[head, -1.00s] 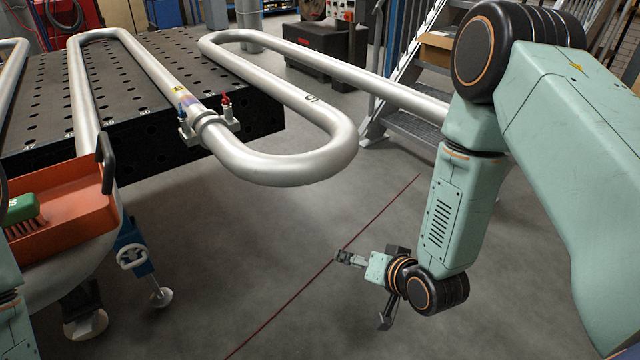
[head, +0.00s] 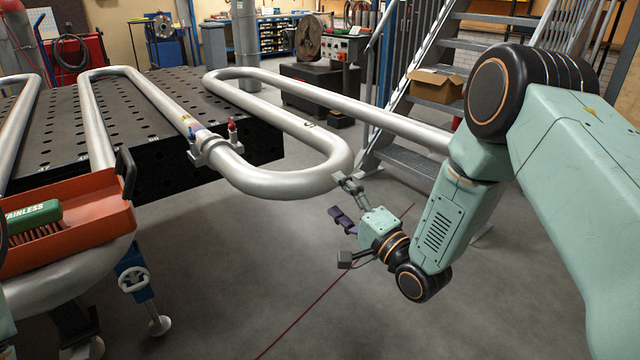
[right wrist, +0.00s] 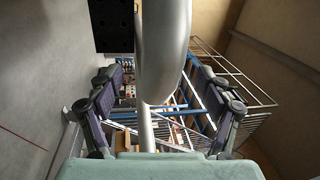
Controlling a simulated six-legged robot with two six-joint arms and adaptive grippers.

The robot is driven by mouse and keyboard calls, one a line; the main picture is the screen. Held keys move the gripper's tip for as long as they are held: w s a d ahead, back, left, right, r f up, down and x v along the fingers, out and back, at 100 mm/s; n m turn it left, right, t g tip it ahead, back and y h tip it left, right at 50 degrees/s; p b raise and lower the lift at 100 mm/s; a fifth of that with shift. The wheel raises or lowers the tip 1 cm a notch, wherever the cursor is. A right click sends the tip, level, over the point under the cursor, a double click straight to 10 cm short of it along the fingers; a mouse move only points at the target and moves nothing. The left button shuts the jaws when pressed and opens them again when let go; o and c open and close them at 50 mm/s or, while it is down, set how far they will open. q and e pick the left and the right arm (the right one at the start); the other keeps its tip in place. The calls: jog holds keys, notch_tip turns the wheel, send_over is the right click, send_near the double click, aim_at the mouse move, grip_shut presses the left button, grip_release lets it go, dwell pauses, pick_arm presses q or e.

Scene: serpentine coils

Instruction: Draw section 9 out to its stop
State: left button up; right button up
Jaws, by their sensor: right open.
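The silver serpentine pipe (head: 290,183) lies on the black perforated table, and its rounded bend overhangs the table's right edge. A dark mark, hard to read, is on the pipe near the bend; I cannot tell if it is a 9. A clamp collar (head: 212,150) with a red knob sits around the pipe at the table edge. My right gripper (head: 338,197) is open and empty, just below and right of the bend, apparently apart from it. In the right wrist view the pipe bend (right wrist: 165,50) lies ahead, between the spread fingers (right wrist: 158,85). My left gripper is out of view.
The black table (head: 255,140) has rows of holes. An orange tray (head: 85,225) with a green brush (head: 32,220) is at lower left. Metal stairs (head: 420,150) bearing a cardboard box (head: 436,86) stand behind my right arm. The floor below the bend is clear.

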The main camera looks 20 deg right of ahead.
aim_at(326, 188)
jog(key=w, duration=0.1)
jog(key=w+a+r, duration=0.1)
jog(key=w+a, duration=0.1)
jog(key=shift+w+a+r+b, duration=0.15)
jog(key=shift+r+b, duration=0.1)
jog(key=shift+b, duration=0.1)
jog(key=shift+w+f, duration=0.15)
jog(key=shift+w, duration=1.1)
jog(key=shift+a, duration=0.1)
jog(key=shift+s+a+r, duration=0.15)
jog(key=shift+s+r, duration=0.1)
jog(key=shift+r, duration=0.05)
jog(key=shift+w+f, duration=0.2)
jog(key=c, duration=0.4)
jog(key=shift+c, duration=1.4)
jog(key=shift+s, duration=0.1)
grip_shut()
